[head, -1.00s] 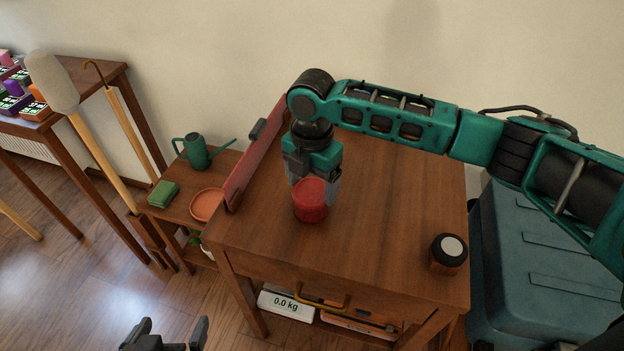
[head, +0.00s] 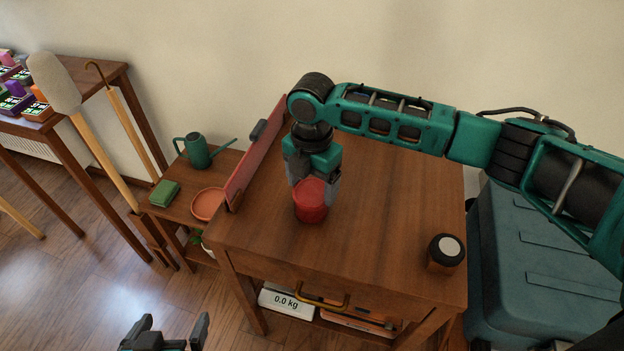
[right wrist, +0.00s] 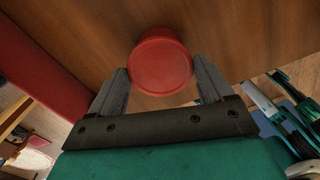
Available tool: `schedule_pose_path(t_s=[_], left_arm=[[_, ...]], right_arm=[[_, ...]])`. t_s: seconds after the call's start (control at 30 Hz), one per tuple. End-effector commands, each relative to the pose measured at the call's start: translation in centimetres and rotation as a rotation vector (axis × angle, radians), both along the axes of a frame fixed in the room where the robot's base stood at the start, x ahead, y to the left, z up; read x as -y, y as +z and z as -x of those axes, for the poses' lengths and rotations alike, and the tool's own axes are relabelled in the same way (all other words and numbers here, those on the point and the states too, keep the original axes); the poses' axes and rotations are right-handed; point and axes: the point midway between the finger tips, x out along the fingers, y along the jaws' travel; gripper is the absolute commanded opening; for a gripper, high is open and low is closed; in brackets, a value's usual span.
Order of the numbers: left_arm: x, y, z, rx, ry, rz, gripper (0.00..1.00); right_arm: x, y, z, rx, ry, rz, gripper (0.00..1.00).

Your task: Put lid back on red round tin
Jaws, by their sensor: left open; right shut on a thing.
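The red round tin (head: 311,212) stands upright on the wooden table near its left side. My right gripper (head: 313,190) reaches down over it, its two fingers on either side of the tin's upper part. It is shut on the red lid (right wrist: 160,66), which fills the space between the fingers in the right wrist view. The lid is in line with the tin, but I cannot tell whether it sits fully down, as the seam does not show clearly. My left gripper (head: 177,328) is open and empty at the bottom edge, low and away from the table.
A long red board (head: 255,160) rises along the left edge. A low side table holds a green watering can (head: 197,152) and an orange saucer (head: 207,205). The table's middle is clear.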

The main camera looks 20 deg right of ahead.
Motion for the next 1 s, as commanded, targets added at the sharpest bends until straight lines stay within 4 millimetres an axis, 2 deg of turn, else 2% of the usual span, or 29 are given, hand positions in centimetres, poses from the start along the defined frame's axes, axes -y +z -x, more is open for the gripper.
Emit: schedule_pose_path(t_s=[1.0], left_arm=[[-0.01, 0.95, -0.03, 0.001, 0.0, 0.0, 1.0]], right_arm=[[-0.06, -0.29, 0.02, -0.001, 0.0, -0.001, 0.53]])
